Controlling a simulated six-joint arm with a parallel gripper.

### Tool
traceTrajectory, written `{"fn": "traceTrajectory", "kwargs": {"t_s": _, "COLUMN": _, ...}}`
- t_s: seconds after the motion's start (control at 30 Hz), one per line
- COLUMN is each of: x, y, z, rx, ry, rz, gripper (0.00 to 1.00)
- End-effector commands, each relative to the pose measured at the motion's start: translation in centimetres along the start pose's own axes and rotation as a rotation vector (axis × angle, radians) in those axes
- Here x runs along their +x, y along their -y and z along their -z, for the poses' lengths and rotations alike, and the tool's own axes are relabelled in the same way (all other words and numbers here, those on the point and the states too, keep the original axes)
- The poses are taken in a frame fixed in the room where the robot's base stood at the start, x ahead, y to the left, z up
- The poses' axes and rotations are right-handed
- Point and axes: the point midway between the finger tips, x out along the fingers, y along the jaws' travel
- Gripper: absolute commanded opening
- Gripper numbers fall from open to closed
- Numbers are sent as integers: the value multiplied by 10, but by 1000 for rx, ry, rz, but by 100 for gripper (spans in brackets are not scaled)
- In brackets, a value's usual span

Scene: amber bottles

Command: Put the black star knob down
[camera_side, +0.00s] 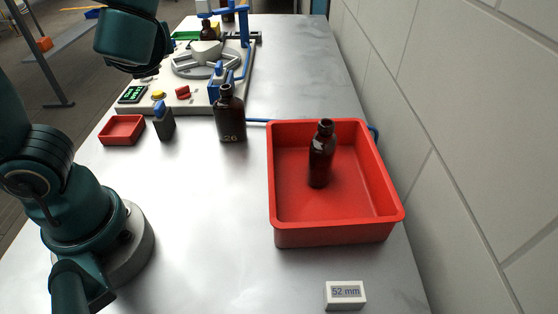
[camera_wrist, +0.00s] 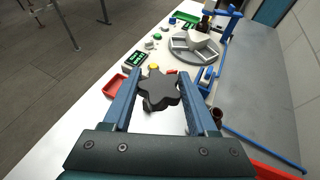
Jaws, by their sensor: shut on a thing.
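The black star knob (camera_wrist: 158,90) is between the two blue fingers of my gripper (camera_wrist: 160,74) in the wrist view. My gripper is shut on it and holds it in front of the camera, with the bench behind it. In the side view my arm shows at the upper left, but I cannot make out the fingers or the knob there. What lies directly under the knob is hidden by it.
A small red tray (camera_side: 122,130) sits beside a grey block with a blue top (camera_side: 164,121). An amber bottle (camera_side: 229,116) stands right of them. A large red bin (camera_side: 282,233) holds another bottle (camera_side: 321,158). A turntable machine (camera_side: 203,61) stands behind. The front middle bench is clear.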

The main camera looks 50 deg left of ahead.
Motion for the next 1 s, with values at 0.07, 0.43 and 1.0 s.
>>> {"fn": "traceTrajectory", "kwargs": {"t_s": 0.07, "x": 1, "y": -5, "z": 6, "rx": -9, "ry": 1, "rz": -47, "gripper": 5}}
{"fn": "traceTrajectory", "kwargs": {"t_s": 0.43, "x": -2, "y": -32, "z": 31, "rx": -116, "ry": 4, "rz": -307, "gripper": 5}}
{"fn": "traceTrajectory", "kwargs": {"t_s": 1.0, "x": -96, "y": -66, "z": 112, "rx": -649, "ry": 6, "rz": -1584, "gripper": 5}}
